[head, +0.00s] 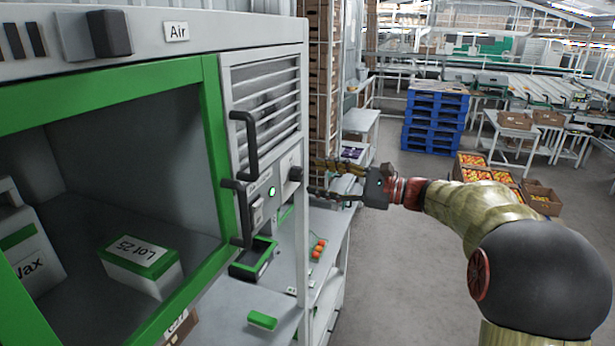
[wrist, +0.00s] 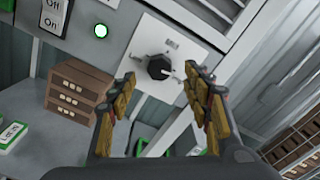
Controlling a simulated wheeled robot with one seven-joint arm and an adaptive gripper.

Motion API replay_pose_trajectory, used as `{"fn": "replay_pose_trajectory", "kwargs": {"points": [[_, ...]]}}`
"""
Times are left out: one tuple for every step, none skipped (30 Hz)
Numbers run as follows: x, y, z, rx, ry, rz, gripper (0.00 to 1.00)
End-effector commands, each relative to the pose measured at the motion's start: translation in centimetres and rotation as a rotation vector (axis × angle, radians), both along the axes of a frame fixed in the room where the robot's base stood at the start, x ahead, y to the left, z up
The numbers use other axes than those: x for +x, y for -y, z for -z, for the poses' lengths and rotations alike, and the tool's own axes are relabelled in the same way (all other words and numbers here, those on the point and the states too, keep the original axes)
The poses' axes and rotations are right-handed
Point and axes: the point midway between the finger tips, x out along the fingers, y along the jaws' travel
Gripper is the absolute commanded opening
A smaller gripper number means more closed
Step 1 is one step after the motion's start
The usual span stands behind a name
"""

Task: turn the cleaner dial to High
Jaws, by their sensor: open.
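The cleaner dial is a round black knob (wrist: 159,68) on a pale square plate (wrist: 184,45) in the wrist view. Small marks surround it, too blurred to read, so I cannot tell its setting. In the head view the knob (head: 295,174) sticks out from the grey cabinet's side panel. My gripper (head: 316,180) is open, its fingers pointing left toward the knob. In the wrist view my gripper's fingertips (wrist: 160,77) stand on either side of the knob, with visible gaps. I cannot tell their exact distance from the panel.
A lit green lamp (wrist: 100,31) and an Off/On switch (wrist: 54,13) sit beside the dial. Black door handles (head: 246,143) project from the cabinet. A brown drawer box (wrist: 77,90) stands below the panel. Blue pallets (head: 435,118) stand farther back, with open floor in front.

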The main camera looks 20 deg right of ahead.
Motion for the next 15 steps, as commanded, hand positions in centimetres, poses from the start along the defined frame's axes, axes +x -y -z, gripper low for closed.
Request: {"fn": "replay_pose_trajectory", "kwargs": {"points": [[-0.6, 1.0, 0.0, 0.000, 0.000, 0.004, 0.50], [-1.0, 1.5, 0.0, 0.001, -0.001, 0.004, 0.50], [-1.4, 2.2, 0.0, 0.001, -0.001, 0.004, 0.50], [-1.8, 2.6, 0.0, 0.000, -0.001, 0.004, 0.50], [-2.1, 3.1, 0.0, 0.000, -0.001, 0.004, 0.50], [-2.5, 3.6, 0.1, 0.000, -0.001, 0.003, 0.50], [-2.7, 3.9, 0.1, 0.000, -0.001, 0.003, 0.50], [-3.0, 4.3, 0.1, 0.001, -0.001, 0.002, 0.50], [-3.3, 4.7, 0.1, 0.001, -0.001, 0.002, 0.50], [-3.4, 4.9, 0.1, 0.001, -0.001, 0.002, 0.50], [-3.6, 5.1, 0.1, 0.001, -0.001, 0.002, 0.50], [-3.8, 5.3, 0.1, 0.001, 0.000, 0.001, 0.50], [-3.9, 5.5, 0.1, 0.001, 0.000, 0.001, 0.50], [-4.0, 5.5, 0.1, 0.001, -0.001, 0.000, 0.50], [-4.1, 5.6, 0.1, 0.001, -0.001, 0.000, 0.50]]}}
